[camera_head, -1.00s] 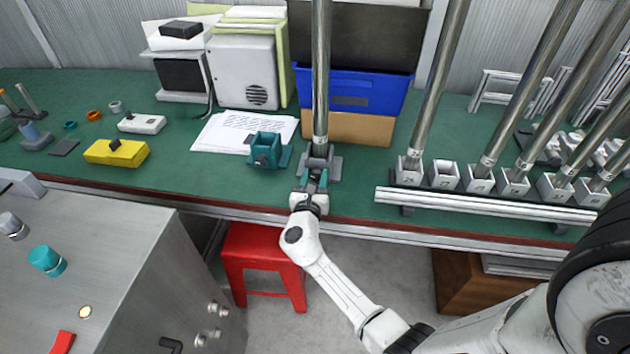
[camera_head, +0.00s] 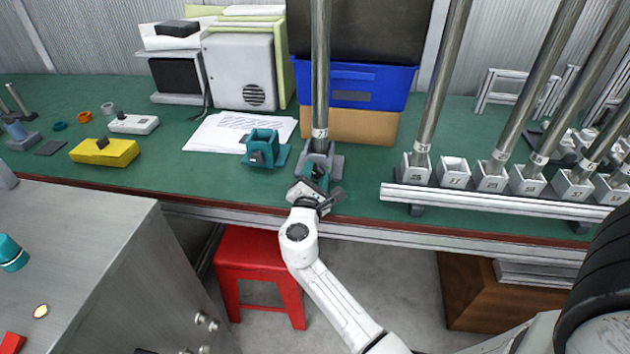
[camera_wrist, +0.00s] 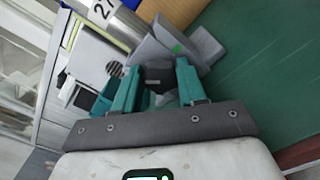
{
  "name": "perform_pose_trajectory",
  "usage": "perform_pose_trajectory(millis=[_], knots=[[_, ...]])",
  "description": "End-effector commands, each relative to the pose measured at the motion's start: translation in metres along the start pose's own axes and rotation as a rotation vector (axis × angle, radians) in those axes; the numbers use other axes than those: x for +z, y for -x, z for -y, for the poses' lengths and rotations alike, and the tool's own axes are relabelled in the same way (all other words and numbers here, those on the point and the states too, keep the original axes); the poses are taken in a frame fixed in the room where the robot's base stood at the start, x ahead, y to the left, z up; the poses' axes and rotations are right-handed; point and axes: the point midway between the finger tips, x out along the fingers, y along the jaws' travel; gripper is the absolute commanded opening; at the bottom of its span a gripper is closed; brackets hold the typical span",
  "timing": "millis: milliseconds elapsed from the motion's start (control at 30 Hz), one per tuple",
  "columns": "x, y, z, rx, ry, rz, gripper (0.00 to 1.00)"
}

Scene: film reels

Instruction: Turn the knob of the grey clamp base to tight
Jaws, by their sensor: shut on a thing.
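The grey clamp base (camera_head: 332,160) stands near the front edge of the green bench and holds an upright metal rod (camera_head: 320,70). In the wrist view the clamp base (camera_wrist: 206,46) is ahead of my gripper, and the rod carries a label reading 27. Its dark knob (camera_wrist: 158,74) faces me between my teal fingers. My gripper (camera_head: 318,174) is at the front of the base, and in the wrist view (camera_wrist: 158,80) it is shut on the knob. In the head view my gripper hides the knob. I cannot read any tightness mark on it.
A teal clamp base (camera_head: 263,148) stands just left. A rack (camera_head: 500,199) of numbered sockets with several rods is at the right. A blue bin (camera_head: 352,88) is behind. A red stool (camera_head: 258,262) and a metal cabinet (camera_head: 85,255) are below and left.

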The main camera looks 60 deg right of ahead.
Motion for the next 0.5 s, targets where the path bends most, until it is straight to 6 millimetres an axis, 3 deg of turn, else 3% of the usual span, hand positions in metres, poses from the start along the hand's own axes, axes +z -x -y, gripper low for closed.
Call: perform_pose_trajectory(millis=[500], knots=[[0.0002, -0.0003, 0.0006, -0.002, -0.063, 0.000, 0.10]])
